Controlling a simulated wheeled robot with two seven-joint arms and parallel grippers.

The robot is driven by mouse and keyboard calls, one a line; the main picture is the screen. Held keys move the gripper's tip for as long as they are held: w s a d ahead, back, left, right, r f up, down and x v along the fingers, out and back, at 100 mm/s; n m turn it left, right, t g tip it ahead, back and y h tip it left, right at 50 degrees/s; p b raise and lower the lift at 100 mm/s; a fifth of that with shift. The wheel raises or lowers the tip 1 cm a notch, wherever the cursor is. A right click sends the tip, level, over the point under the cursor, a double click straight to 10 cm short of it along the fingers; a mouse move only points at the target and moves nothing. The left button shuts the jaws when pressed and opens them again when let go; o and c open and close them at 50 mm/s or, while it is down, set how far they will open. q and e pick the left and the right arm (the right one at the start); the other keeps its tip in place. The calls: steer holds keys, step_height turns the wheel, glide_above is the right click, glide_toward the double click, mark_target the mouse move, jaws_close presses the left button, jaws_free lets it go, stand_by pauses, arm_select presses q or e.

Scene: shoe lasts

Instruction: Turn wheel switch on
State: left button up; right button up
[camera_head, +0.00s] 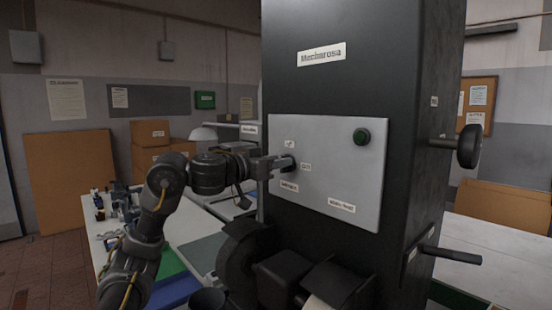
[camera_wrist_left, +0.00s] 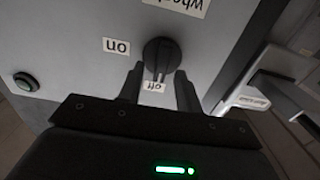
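The wheel switch is a dark round knob (camera_wrist_left: 162,56) with a raised grip bar, on the grey panel (camera_head: 335,135). The bar lies roughly in line with the "off" label (camera_wrist_left: 153,87); the "on" label (camera_wrist_left: 117,46) is to the knob's left in the wrist view. My left gripper (camera_wrist_left: 159,70) is open, with its fingertips apart on either side of the knob's near edge. I cannot tell whether they touch it. In the head view my left gripper (camera_head: 283,163) is at the panel's left part and mostly hides the knob. My right gripper is not in view.
A table (camera_head: 185,222) with small items stands left.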

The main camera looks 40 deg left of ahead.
arm_select(q)
steer(key=shift+c, duration=0.4)
jaws_close()
